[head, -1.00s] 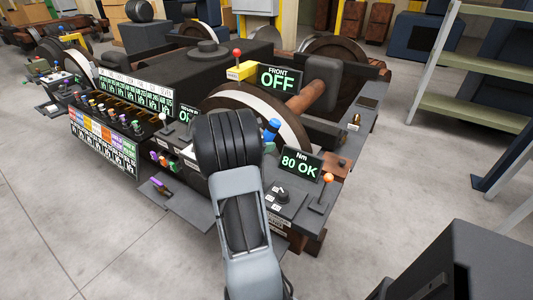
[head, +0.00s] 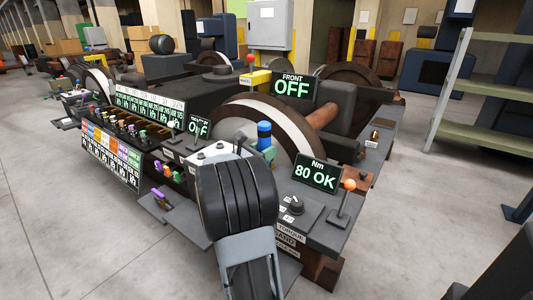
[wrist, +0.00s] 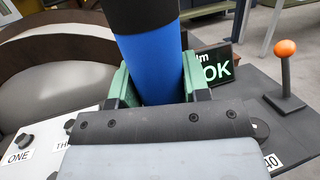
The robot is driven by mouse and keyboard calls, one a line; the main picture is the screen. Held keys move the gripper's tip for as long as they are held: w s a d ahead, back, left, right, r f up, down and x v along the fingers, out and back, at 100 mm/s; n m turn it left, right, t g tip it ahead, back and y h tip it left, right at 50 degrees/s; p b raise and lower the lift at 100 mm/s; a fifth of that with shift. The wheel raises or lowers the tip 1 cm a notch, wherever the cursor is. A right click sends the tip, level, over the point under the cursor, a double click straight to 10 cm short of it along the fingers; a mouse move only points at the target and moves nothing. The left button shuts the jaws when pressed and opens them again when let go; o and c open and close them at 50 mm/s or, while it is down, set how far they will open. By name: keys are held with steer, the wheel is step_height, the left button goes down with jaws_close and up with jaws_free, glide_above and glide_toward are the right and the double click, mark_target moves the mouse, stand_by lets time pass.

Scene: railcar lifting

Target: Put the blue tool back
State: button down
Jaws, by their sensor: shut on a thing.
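The blue tool (wrist: 152,62) is a thick blue cylinder with a black upper part, in the wrist view. My gripper (wrist: 157,88) is shut around it, with green pads on both sides. In the head view the blue tool (head: 264,137) stands roughly upright just beyond my arm, in front of the large wheel. My arm hides most of the gripper there. The tool's lower end is hidden. A rack (head: 128,125) along the left side of the bench holds several tools with coloured handles under label displays.
An orange-knobbed lever (head: 345,202) and a display reading "80 OK" (head: 316,174) stand to the right of my gripper. The large wheel (head: 262,118) and a "FRONT OFF" display (head: 291,87) stand behind. Open floor (head: 70,240) lies at the left.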

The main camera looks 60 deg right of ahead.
steer(key=shift+f+b, duration=2.75)
steer(key=shift+f, duration=0.4)
steer(key=shift+f+b, duration=0.3)
steer(key=shift+f, duration=0.25)
steer(key=c, duration=0.5)
jaws_free()
steer(key=shift+f, duration=0.1)
steer(key=p+v, duration=0.3)
steer(key=v, duration=1)
steer(key=shift+w+a, duration=0.2)
steer(key=shift+a, duration=0.2)
